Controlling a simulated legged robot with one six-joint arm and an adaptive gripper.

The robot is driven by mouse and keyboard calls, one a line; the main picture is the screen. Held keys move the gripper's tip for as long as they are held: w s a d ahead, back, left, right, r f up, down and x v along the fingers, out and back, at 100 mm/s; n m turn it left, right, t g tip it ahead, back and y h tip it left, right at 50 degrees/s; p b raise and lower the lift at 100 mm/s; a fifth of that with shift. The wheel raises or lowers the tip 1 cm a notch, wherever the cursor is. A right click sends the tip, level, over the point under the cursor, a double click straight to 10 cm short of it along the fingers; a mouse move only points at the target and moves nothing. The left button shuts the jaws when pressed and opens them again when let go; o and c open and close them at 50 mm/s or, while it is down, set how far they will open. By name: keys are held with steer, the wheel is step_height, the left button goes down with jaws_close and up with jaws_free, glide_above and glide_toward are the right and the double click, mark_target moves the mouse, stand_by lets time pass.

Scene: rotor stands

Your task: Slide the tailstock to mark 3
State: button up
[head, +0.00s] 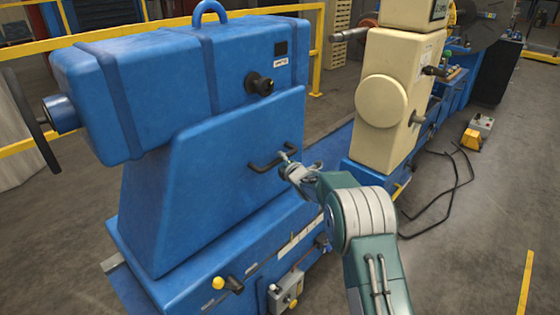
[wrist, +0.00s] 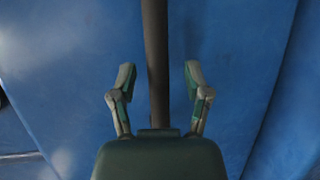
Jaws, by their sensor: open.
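The tailstock (head: 215,190) is a large blue housing at the left of the head view, standing on a blue bed. A dark bar handle (head: 262,165) sticks out from its side. My gripper (head: 286,155) is at the right end of this handle. In the wrist view, my gripper (wrist: 160,76) is open, with one finger on each side of the dark handle (wrist: 156,45). Gaps show between the fingers and the bar. A pale scale strip (head: 296,240) runs along the bed below the tailstock; its marks are too small to read.
A yellow-knobbed lever (head: 219,283) and a small grey control box (head: 286,291) sit low on the bed's front. A cream headstock (head: 392,90) stands farther along the bed at the right.

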steer(key=shift+x, duration=0.8)
jaws_close()
